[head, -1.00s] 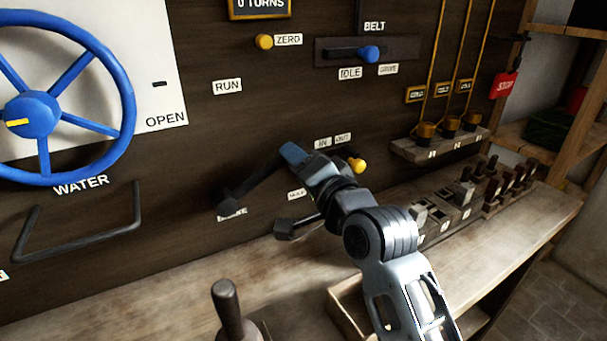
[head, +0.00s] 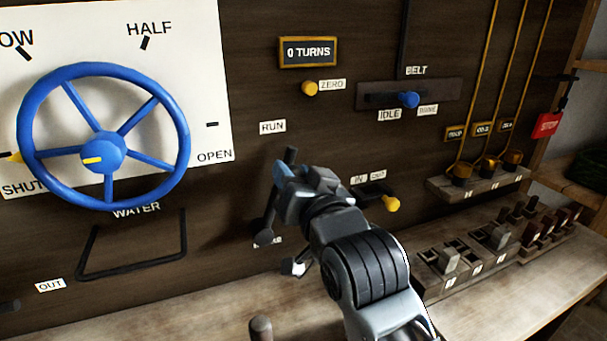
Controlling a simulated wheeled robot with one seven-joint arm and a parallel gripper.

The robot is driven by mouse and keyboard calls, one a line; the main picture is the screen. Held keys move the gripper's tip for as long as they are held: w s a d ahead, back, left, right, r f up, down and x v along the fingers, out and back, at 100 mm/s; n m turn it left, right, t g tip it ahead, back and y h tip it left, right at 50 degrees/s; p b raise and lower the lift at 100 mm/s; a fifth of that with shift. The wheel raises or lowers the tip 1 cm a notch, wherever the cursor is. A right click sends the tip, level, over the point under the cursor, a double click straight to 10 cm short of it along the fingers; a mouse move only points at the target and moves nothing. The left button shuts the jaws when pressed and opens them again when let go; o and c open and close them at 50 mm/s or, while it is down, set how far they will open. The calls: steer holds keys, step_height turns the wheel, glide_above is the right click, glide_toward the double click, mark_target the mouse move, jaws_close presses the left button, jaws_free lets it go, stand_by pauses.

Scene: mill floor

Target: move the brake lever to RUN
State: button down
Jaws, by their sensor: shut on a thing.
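The brake lever (head: 269,222) is a dark bar on the wooden panel. Its lower end is by a label that is mostly hidden, and it leans steeply up and slightly right. Its dark tip (head: 291,154) shows just above my gripper (head: 282,174). My gripper is shut on the upper part of the lever, and the jaws and wrist hide part of it. The white RUN label (head: 272,127) is on the panel just above and left of the lever's tip.
Left is the blue water wheel (head: 101,152) with a dark bar handle (head: 133,270) below. Right of my wrist is a yellow knob (head: 391,203). The blue belt knob (head: 408,99) is higher. A bench (head: 180,318) runs below, with a wooden handle (head: 261,328).

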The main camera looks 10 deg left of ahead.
steer(key=shift+s+a, duration=0.2)
steer(key=shift+a, duration=0.05)
steer(key=c, duration=0.8)
jaws_free()
steer(key=shift+o, duration=0.2)
steer(key=shift+d, duration=0.15)
steer(key=b+v, duration=0.1)
steer(key=v, duration=0.6)
steer(key=shift+s+d, duration=0.15)
steer(key=shift+s, duration=0.15)
